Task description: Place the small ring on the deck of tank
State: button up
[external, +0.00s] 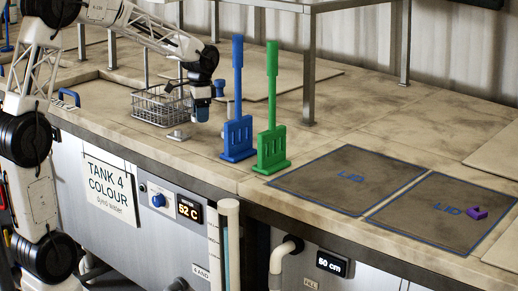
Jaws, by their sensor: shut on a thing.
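My gripper (202,113) points down over the tank deck (205,142), just right of a wire basket (160,106). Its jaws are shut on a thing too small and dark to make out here. I cannot tell any small ring apart in this view. A purple angular piece (475,214) lies on the right lid (425,212). The Tank 4 Colour sign (110,187) hangs on the front panel below the deck.
A blue paddle (238,130) and a green paddle (272,145) stand upright right of my gripper. The left lid (330,185) lies flat and bare. A metal rack (309,60) stands behind. A small pale metal piece (178,134) sits on the deck by the basket.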

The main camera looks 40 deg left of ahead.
aim_at(202, 131)
jog(key=shift+w+f, duration=0.1)
jog(key=shift+f, duration=0.05)
jog(key=shift+f, duration=1.6)
jog(key=shift+f, duration=0.15)
jog(key=o, duration=1)
notch_tip(202, 131, up, 12)
dwell(0.3)
